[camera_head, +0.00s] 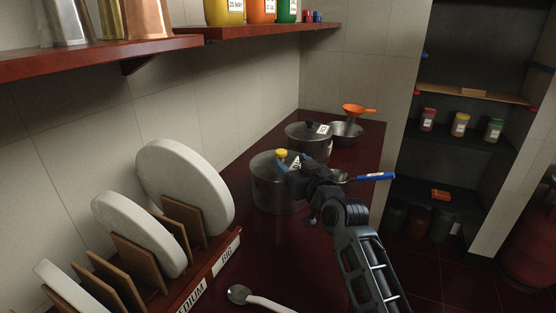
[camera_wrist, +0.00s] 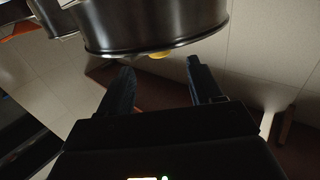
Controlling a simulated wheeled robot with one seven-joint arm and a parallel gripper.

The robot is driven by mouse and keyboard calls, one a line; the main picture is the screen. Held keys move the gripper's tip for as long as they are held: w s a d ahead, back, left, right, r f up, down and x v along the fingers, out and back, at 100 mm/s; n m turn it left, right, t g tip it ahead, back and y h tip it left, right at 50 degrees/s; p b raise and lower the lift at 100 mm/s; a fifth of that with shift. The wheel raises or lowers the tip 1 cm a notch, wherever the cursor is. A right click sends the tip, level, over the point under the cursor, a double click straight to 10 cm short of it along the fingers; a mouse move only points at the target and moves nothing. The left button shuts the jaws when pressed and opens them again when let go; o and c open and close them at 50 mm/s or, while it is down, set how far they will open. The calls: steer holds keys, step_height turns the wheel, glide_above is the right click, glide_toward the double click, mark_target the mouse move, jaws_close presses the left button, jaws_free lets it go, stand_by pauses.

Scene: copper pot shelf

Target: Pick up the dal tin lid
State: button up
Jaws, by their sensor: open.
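A metal pot (camera_head: 275,192) stands on the dark red counter, with a flat lid (camera_head: 264,160) on it and a yellow knob (camera_head: 281,153) on the lid. I cannot read a name on it, so I cannot confirm it is the dal tin. My gripper (camera_head: 291,167) is at the pot's right upper side and hides part of its rim and a white label. In the wrist view the pot (camera_wrist: 150,25) appears upside down, with the yellow knob (camera_wrist: 160,54) just beyond and between my fingertips (camera_wrist: 160,66). The fingers are apart and empty.
A second lidded pot (camera_head: 307,138) with a black knob stands behind, beside a metal bowl (camera_head: 346,133) and an orange funnel (camera_head: 356,109). A blue-handled ladle (camera_head: 372,177) lies right of my gripper. White plates (camera_head: 185,180) stand in a rack at left; a shelf (camera_head: 250,32) hangs above.

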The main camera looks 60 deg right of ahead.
mark_target(284, 153)
steer(key=p+x, duration=0.1)
steer(key=x, duration=0.2)
steer(key=p+x, duration=0.1)
steer(key=x, duration=0.2)
steer(key=shift+d+r, duration=0.15)
steer(key=shift+r, duration=0.05)
steer(key=shift+w+d+f, duration=0.1)
steer(key=shift+w+d, duration=0.15)
steer(key=shift+w, duration=0.3)
steer(key=shift+c, duration=0.2)
steer(key=c, duration=1)
